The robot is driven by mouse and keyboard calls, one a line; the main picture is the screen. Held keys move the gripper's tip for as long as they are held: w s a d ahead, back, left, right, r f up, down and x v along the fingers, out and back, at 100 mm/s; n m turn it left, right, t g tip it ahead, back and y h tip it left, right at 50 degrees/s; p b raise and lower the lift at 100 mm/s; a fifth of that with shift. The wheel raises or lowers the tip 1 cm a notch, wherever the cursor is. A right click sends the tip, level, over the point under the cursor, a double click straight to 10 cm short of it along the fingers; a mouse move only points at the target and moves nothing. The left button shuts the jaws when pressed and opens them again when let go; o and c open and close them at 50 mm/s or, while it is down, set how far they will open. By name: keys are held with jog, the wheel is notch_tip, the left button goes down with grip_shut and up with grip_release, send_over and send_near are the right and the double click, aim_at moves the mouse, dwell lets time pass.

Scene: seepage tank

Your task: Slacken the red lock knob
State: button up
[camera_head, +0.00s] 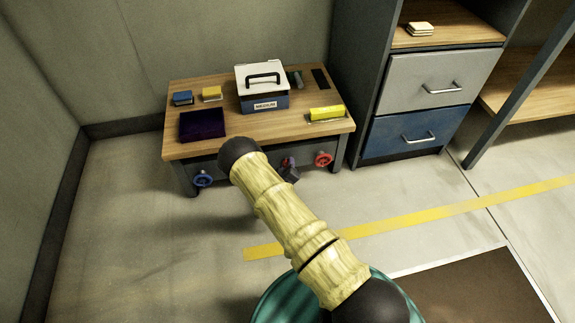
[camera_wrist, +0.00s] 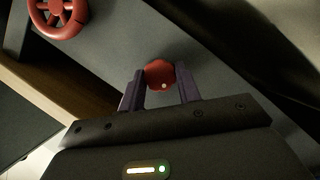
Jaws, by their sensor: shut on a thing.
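The red lock knob (camera_wrist: 160,73) is a small lobed knob on the grey front panel of the bench. In the wrist view my gripper (camera_wrist: 160,88) has its two dark fingers on either side of the knob, shut on it. In the head view my gripper (camera_head: 290,175) shows small and dark at the bench front, largely behind my arm. A bit of red shows beside it there, and the rest of the knob is hidden.
A red handwheel (camera_head: 323,159) is right of the knob on the bench front, and a blue handwheel (camera_head: 203,180) is at the left. On the wooden bench (camera_head: 225,147) stand a lidded box (camera_head: 262,88), a dark purple tray (camera_head: 203,125) and a yellow block (camera_head: 326,113). A drawer cabinet (camera_head: 408,137) stands right.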

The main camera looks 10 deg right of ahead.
jog(key=n+h+b, duration=0.1)
jog(key=n, duration=0.1)
jog(key=n+t, duration=0.1)
jog(key=n, duration=0.1)
jog(key=shift+a+f+h+b, duration=0.15)
jog(key=shift+f+h+b, duration=0.25)
jog(key=shift+n+t+h+b, duration=0.25)
jog(key=shift+n+t+b, duration=0.45)
jog(key=shift+n, duration=0.75)
jog(key=shift+n+t+h+b, duration=0.25)
jog(key=shift+n+t+b, duration=0.15)
jog(key=shift+n+b, duration=0.85)
jog(key=shift+n, duration=0.3)
jog(key=o, duration=1)
jog(key=shift+c, duration=0.2)
jog(key=p+v, duration=0.3)
jog(key=v, duration=1.4)
jog(key=shift+s, duration=0.2)
